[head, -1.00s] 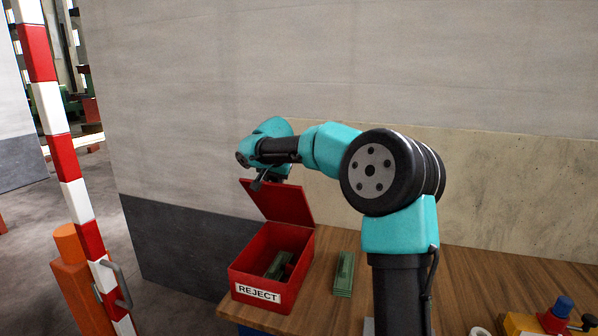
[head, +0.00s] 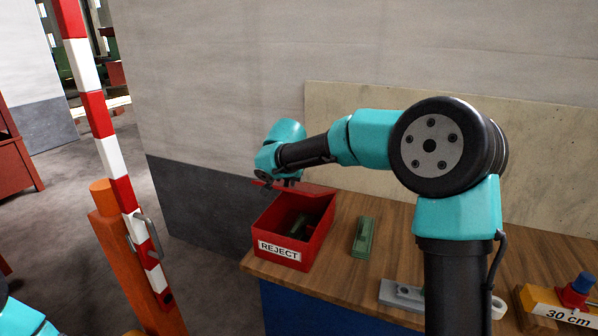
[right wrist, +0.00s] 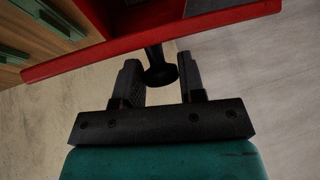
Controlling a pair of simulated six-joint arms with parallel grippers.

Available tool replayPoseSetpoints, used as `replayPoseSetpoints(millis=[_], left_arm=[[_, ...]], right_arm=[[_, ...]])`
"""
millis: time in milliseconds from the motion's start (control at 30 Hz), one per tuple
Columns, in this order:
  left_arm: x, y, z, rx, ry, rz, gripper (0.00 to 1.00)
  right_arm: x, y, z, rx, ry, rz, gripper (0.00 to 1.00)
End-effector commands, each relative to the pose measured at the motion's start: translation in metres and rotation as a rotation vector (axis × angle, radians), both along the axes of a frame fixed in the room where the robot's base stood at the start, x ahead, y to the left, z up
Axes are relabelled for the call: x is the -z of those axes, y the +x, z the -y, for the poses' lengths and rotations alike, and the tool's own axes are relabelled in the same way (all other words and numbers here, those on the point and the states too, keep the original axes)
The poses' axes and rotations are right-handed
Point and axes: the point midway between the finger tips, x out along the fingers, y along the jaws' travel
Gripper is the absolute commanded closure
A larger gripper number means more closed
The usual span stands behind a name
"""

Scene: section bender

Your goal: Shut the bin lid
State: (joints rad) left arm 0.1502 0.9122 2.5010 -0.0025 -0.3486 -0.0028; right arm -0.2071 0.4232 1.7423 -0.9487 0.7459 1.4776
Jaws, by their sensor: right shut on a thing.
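The red bin (head: 319,238) with a REJECT label stands at the left end of the wooden bench. Its red lid (head: 318,190) is partly lowered, tilted over the bin and seen nearly edge-on, and the bin's inside still shows. My right gripper (head: 284,184) is at the lid's free edge, partly hidden by its own wrist. In the right wrist view, my right gripper (right wrist: 158,76) has its jaws around a black knob (right wrist: 158,68) on the red lid (right wrist: 200,32). My left gripper is not in view.
Dark green pieces lie in the bin, and green strips (head: 363,237) lie on the bench (head: 340,280) right of it. A grey metal part (head: 402,294) and a yellow block marked 30 cm (head: 556,304) are farther right. A red-and-white pole (head: 107,135) stands at left.

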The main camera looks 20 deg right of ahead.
Motion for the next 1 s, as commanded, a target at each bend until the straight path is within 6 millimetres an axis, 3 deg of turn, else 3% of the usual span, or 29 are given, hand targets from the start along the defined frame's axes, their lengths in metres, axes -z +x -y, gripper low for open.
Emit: replayPoseSetpoints(millis=[300,333,567,1000], left_arm=[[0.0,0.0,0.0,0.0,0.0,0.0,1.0],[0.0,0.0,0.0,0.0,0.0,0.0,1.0],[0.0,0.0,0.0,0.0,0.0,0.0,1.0],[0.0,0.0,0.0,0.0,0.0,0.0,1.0]], right_arm=[[0.002,-0.001,0.001,0.004,0.001,-0.005,1.0],[0.002,-0.001,0.001,0.003,0.001,-0.005,0.61],[0.001,0.0,0.001,0.002,0.0,-0.003,0.39],[-0.009,-0.005,-0.002,0.001,-0.001,0.0,0.39]])
